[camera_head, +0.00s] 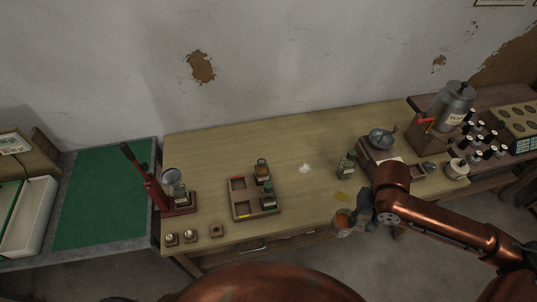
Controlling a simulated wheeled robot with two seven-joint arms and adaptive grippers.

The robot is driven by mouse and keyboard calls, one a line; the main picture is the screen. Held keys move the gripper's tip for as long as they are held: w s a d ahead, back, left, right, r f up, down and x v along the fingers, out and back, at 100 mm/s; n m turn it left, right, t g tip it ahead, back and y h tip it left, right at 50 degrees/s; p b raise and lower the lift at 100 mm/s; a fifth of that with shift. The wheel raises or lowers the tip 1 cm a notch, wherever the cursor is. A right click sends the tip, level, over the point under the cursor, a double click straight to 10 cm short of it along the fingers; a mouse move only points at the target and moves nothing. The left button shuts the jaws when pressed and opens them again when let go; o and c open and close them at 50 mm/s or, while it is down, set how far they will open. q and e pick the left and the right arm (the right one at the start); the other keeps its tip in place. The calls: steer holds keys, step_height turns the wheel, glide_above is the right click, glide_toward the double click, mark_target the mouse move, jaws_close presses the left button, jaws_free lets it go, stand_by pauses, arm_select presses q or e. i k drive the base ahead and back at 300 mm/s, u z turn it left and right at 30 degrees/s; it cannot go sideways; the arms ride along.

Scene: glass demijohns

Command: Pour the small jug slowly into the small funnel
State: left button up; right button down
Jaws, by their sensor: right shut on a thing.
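My right gripper (364,207) is at the table's front edge, right of centre, and is shut on a small vessel with an orange-brown inside, which I take for the small jug (343,222). The jug hangs at the gripper's left side; its exact tilt is hard to tell. A grey metal piece that looks like a funnel (382,139) rests on a wooden block behind the gripper; which funnel it is I cannot tell. A small green glass bottle (346,165) stands left of that block, apart from the jug. My left gripper is not in view.
A wooden tray (240,208) holds small bottles. A red lever press (150,183) stands at the left, small pieces in front. A large grey can (451,105) with a red tap and several small bottles are at the right. The table middle is mostly clear.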

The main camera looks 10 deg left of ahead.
mark_target(170, 178)
steer(key=z, duration=2.2)
steer(key=k, duration=2)
steer(key=u, duration=2.85)
